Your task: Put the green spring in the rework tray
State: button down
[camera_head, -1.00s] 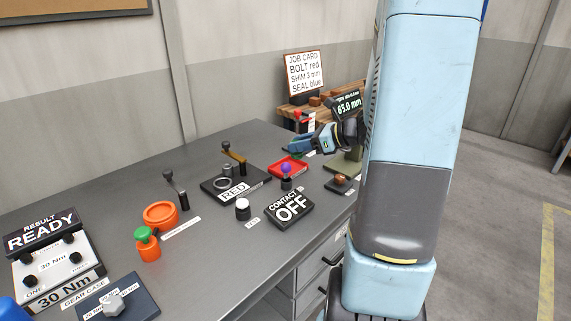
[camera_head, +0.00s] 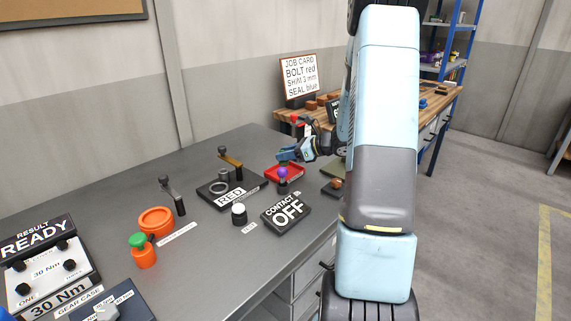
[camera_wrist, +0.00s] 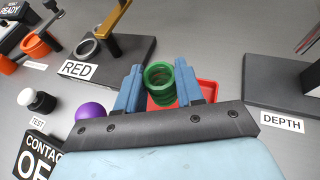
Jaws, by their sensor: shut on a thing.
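The green spring (camera_wrist: 158,78) is held between the two blue fingers of my gripper (camera_wrist: 157,90) in the wrist view. It looks like a short coil with its open end toward the camera. The red tray (camera_wrist: 208,90) shows behind and beneath the spring and fingers. In the head view my gripper (camera_head: 284,156) is over the red tray (camera_head: 295,177), near its back left side. The spring is hard to make out there. I cannot read a label on the tray.
A purple ball-topped knob (camera_head: 282,173) stands close in front of the tray. A black base marked RED (camera_head: 232,194) with a lever is to the left, and the CONTACT OFF box (camera_head: 286,212) is in front. A plate labelled DEPTH (camera_wrist: 280,92) lies right in the wrist view.

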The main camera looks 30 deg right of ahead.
aim_at(286, 163)
jog(key=shift+w+d+f, duration=0.1)
jog(key=shift+w+f, duration=0.55)
jog(key=shift+f, duration=0.2)
notch_tip(286, 163, down, 3)
jog(key=shift+r, duration=0.1)
jog(key=c, duration=0.6)
grip_release()
